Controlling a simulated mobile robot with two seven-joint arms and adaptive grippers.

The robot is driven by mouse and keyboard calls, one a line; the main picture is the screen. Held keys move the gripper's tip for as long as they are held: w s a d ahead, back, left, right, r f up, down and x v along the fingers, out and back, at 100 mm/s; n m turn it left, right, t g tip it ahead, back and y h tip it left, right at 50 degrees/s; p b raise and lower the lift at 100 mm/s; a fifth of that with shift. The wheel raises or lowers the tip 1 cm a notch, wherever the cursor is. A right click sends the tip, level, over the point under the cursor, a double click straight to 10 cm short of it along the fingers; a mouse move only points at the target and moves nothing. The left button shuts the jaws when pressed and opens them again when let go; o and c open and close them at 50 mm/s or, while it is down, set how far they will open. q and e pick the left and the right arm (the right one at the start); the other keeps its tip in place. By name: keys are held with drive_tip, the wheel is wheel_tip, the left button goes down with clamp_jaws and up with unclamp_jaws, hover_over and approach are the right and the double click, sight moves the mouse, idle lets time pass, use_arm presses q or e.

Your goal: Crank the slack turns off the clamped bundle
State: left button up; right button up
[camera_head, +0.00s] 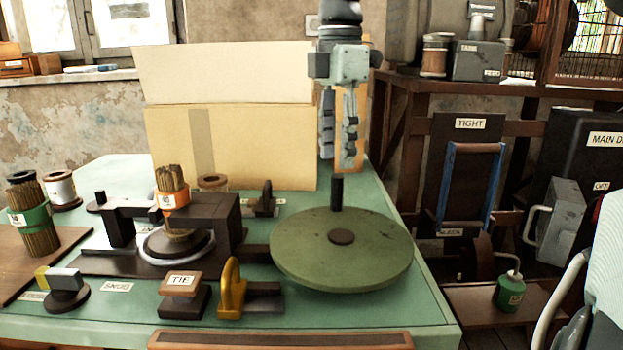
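A green handwheel (330,262) lies flat at the right of the press, with a dark upright handle (337,193) near its far rim. My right gripper (338,158) points down just above the handle. Its two fingers are apart, with nothing visible between them. The dark press (215,214) stands left of the wheel. A white ring (150,258) circles the dark round base under the press. My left gripper is not in view.
A TIE block (180,283) and a gold bracket (232,288) stand in front of the press. Another stick bundle (35,230) with a green band stands at left. A TIGHT/SLACK stand (468,170) is off the table, right.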

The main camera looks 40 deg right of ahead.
sight(338, 176)
drive_tip(key=shift+f, duration=0.45)
drive_tip(key=shift+s+f, duration=0.15)
drive_tip(key=shift+f, duration=0.5)
drive_tip(key=shift+s+f, duration=0.15)
drive_tip(key=shift+f, duration=0.45)
wheel_tip(338, 176, down, 3)
drive_tip(key=shift+w+f, duration=0.1)
drive_tip(key=shift+f, duration=0.1)
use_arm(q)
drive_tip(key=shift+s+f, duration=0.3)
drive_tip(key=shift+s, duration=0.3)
use_arm(e)
drive_tip(key=shift+f, duration=0.4)
drive_tip(key=shift+c, duration=0.3)
clamp_jaws()
